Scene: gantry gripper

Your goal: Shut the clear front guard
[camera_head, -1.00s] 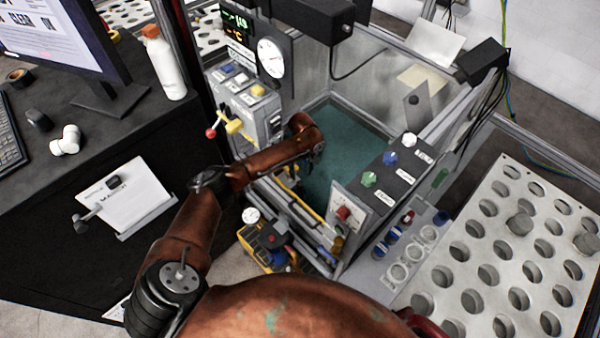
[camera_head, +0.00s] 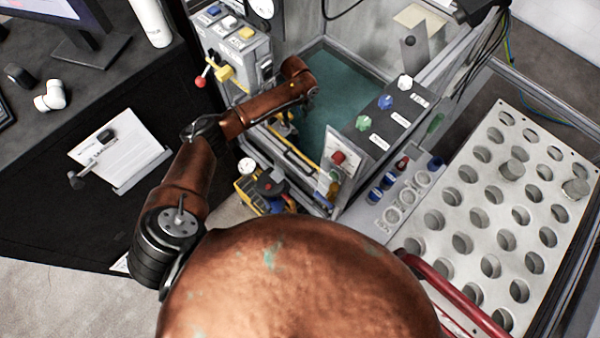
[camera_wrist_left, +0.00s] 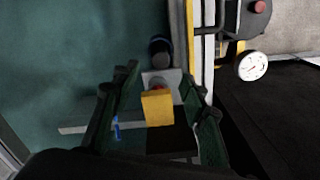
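The clear front guard is hard to make out. A low front frame with yellow edging and a dark bar (camera_head: 292,160) shows at the cell's front in the head view, and I cannot tell whether the clear panel is in it. My left arm reaches over this front edge into the cell. My left gripper is mostly hidden under its arm there. In the left wrist view the left gripper (camera_wrist_left: 160,115) has its dark fingers apart, either side of a yellow block (camera_wrist_left: 157,108) with a red spot. I see no firm grip on it. My right gripper is out of view.
The cell has a green floor (camera_head: 335,110). A grey switch box (camera_head: 237,55) stands left, and a knob panel (camera_head: 385,115) right. A yellow unit with a gauge (camera_head: 262,190) is in front. A white holed tray (camera_head: 500,205) lies right, a dark desk (camera_head: 90,75) left.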

